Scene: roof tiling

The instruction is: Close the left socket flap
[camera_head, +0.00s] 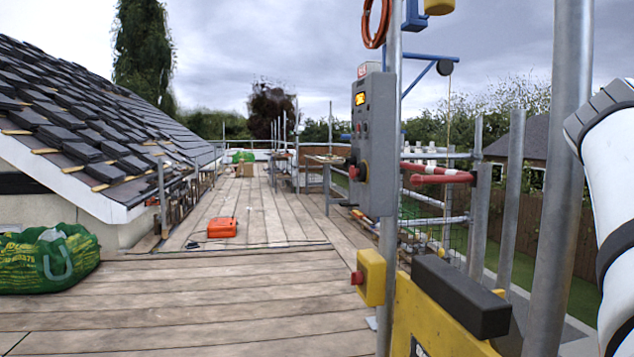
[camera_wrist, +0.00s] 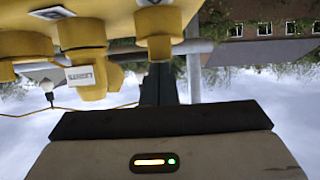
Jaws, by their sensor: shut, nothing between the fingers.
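In the wrist view, which looks upside down, a yellow housing carries several round yellow sockets. One socket (camera_wrist: 83,35) has a labelled yellow piece (camera_wrist: 92,82) at it that may be a flap. Another socket (camera_wrist: 158,32) is to its right in the picture, and part of a third (camera_wrist: 6,70) shows at the left edge. I cannot tell for sure which one is the left socket or how its flap stands. My gripper (camera_wrist: 158,72) is shut and empty, its dark fingers reaching toward the right-hand socket; contact cannot be made out.
In the head view, a yellow panel (camera_head: 430,325) with a black block (camera_head: 460,295) stands at the lower right, by a scaffold pole (camera_head: 560,180). A grey control box (camera_head: 373,145) and a yellow switch box (camera_head: 371,277) are nearby. The planked deck (camera_head: 200,300) is mostly clear.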

